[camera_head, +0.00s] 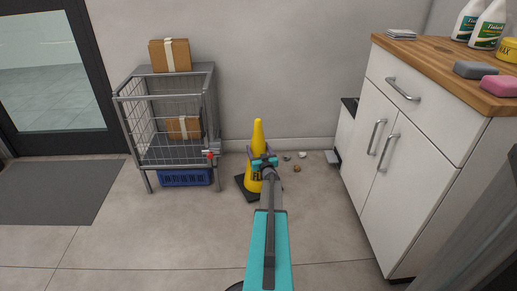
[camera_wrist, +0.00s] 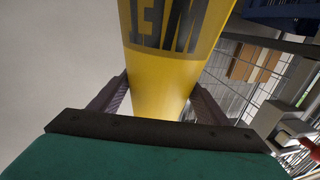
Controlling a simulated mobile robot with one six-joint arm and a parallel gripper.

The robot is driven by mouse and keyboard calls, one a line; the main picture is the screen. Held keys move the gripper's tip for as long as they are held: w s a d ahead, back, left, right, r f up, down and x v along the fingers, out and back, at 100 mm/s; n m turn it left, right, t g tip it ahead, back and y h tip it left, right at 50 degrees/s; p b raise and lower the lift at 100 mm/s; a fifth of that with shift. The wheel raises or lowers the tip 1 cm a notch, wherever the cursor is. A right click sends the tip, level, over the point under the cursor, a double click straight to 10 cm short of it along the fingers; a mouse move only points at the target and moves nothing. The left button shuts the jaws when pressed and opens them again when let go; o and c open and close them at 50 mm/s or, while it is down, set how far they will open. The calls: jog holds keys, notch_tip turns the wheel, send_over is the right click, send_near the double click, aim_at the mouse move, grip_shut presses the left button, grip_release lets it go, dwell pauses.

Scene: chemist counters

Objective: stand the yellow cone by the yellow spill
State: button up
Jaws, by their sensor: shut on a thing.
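The yellow cone (camera_head: 258,133) with a dark square base (camera_head: 243,187) stands upright in the head view, left of the white cabinet. My gripper (camera_head: 261,152) is shut around its upper body, one finger on each side. In the wrist view the cone (camera_wrist: 165,65) fills the middle between the fingers, with part of its black lettering showing. I cannot tell whether the base touches the floor. My arm hides part of the cone's front. No yellow spill can be made out in either view.
A wire cage cart (camera_head: 167,110) stands left of the cone, with a blue crate (camera_head: 186,178) beneath it. Small bits of debris (camera_head: 296,168) lie right of the cone. A white cabinet (camera_head: 410,165) stands at the right. A dark mat (camera_head: 55,192) lies left; the front floor is clear.

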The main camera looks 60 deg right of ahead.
jog(key=shift+f, duration=0.35)
jog(key=o, duration=2.1)
jog(key=shift+f, duration=0.25)
jog(key=shift+r, duration=0.15)
jog(key=shift+v, duration=0.95)
jog(key=p+v, duration=0.3)
jog(key=v, duration=0.7)
